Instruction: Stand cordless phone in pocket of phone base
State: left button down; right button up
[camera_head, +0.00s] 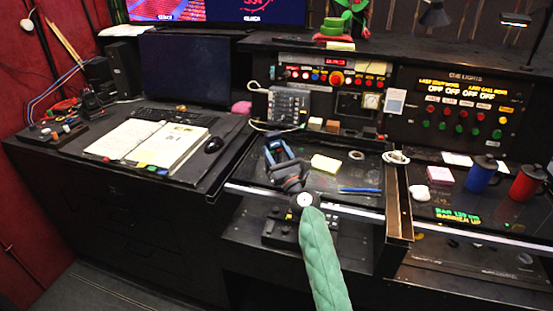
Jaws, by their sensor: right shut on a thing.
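My right gripper (279,151) reaches in over the desk from the bottom centre, its arm in a green sleeve. It is shut on a small dark thing, probably the cordless phone, which the fingers mostly hide. The gripper is above the middle desk section, left of a yellow note pad. A grey keypad unit (289,106) with cables stands behind it, against the panel. I cannot tell whether this unit is the phone base, and no pocket shows clearly. The held thing looks apart from the unit. My left gripper is not in view.
The yellow note pad (326,164) and a blue pen (360,190) lie right of the gripper. An open book (155,140), a mouse (214,145) and a keyboard (162,115) are on the left desk. Blue (481,174) and red (527,182) mugs stand at the right.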

jog(key=shift+f, duration=0.95)
jog(key=shift+f+b, duration=0.1)
jog(key=shift+b, duration=0.25)
jog(key=o, duration=1.1)
